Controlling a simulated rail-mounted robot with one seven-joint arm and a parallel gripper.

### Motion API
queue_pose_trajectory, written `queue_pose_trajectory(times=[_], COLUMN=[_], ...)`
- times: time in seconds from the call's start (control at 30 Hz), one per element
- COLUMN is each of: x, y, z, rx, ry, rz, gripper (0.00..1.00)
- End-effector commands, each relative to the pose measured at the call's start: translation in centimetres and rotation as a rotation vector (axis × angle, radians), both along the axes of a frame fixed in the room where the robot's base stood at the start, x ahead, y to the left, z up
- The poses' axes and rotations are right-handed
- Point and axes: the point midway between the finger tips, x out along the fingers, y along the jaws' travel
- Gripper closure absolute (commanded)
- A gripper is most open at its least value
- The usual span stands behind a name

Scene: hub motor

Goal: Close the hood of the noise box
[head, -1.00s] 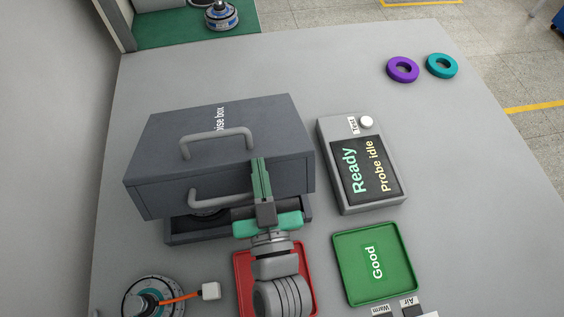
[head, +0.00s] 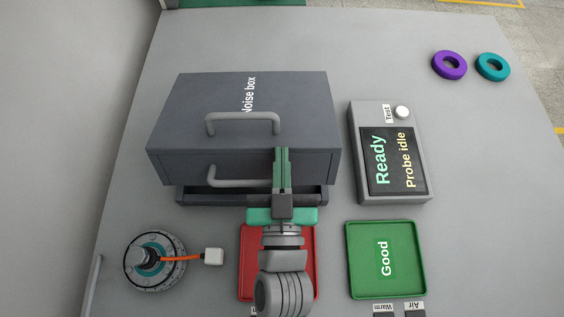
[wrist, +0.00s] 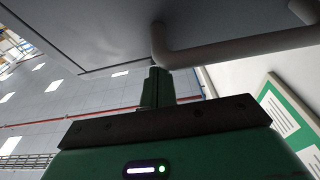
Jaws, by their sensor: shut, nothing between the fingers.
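The dark grey noise box (head: 235,130) stands in the middle of the bench in the head view. Its hood (head: 190,125) has one handle (head: 242,120) on top and one front handle (head: 225,182). A dark base rim (head: 190,195) shows below the hood's front edge, with a narrow dark gap between them. My gripper (head: 282,155) is shut and empty, with its fingers in front of the hood's front face, right of the front handle's middle. In the wrist view the fingertips (wrist: 157,88) are close to a grey handle (wrist: 235,45); I cannot tell whether they touch.
A round motor (head: 155,262) with an orange cable and white plug stands front left. A red tray (head: 250,285) lies under my arm, a green "Good" tray (head: 385,285) to its right. A tester (head: 395,150) reads "Ready, Probe idle". Purple (head: 449,66) and teal (head: 492,67) rings lie back right.

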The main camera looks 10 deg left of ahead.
Motion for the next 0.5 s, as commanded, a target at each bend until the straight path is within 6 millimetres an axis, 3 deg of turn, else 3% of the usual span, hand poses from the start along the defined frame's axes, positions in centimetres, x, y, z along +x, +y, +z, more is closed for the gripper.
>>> queue_pose_trajectory(times=[0.17,0.2,0.5], x=[0.3,-1.1,-7.3], y=[0.1,-0.2,-1.8], z=[4.7,2.2,-0.2], rx=[-0.003,-0.003,-0.003], ry=[0.007,0.016,0.007], rz=[0.000,0.002,0.001], gripper=[1.00,1.00,1.00])
